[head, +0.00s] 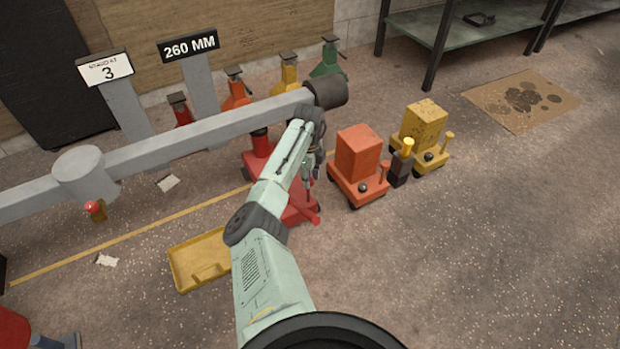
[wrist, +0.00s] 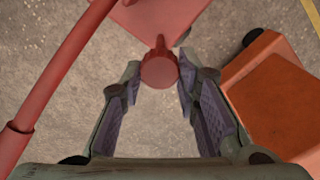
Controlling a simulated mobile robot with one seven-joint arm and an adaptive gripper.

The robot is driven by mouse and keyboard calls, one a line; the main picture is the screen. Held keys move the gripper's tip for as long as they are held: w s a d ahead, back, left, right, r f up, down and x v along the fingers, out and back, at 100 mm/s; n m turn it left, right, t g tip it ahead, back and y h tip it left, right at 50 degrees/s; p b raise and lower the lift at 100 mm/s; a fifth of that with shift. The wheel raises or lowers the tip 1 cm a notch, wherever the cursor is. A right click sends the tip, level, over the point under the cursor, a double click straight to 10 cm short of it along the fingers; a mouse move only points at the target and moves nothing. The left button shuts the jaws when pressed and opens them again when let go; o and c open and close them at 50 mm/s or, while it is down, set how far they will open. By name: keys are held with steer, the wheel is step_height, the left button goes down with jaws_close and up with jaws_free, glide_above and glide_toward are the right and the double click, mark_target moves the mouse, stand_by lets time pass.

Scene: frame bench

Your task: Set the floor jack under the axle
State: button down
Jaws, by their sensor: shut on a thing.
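The grey axle (head: 215,127) runs from the left to a dark hub at its right end. A red floor jack (head: 300,207) stands on the floor below its right part, partly hidden behind my arm. Its red post (head: 260,140) shows just below the axle; I cannot tell if they touch. My gripper (head: 307,177) is low at the jack. In the wrist view its fingers (wrist: 158,95) stand on both sides of a round red knob (wrist: 159,69), shut on it. The jack's red body (wrist: 165,18) is beyond, and a red bar (wrist: 60,70) passes at left.
An orange jack (head: 358,155) stands close on the right, then a dark bottle-like thing (head: 399,170) and a yellow jack (head: 420,128). A yellow tray (head: 200,258) lies at left. Several stands line the back near a "260 MM" sign (head: 189,46). Front-right floor is clear.

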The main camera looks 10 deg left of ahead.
steer(key=shift+w+a+r, duration=0.1)
steer(key=shift+w+a, duration=0.1)
steer(key=shift+a, duration=0.05)
steer(key=c, duration=1.4)
jaws_free()
steer(key=shift+c, duration=0.2)
steer(key=shift+o, duration=1.1)
steer(key=shift+d, duration=0.1)
step_height(320, 180, up, 12)
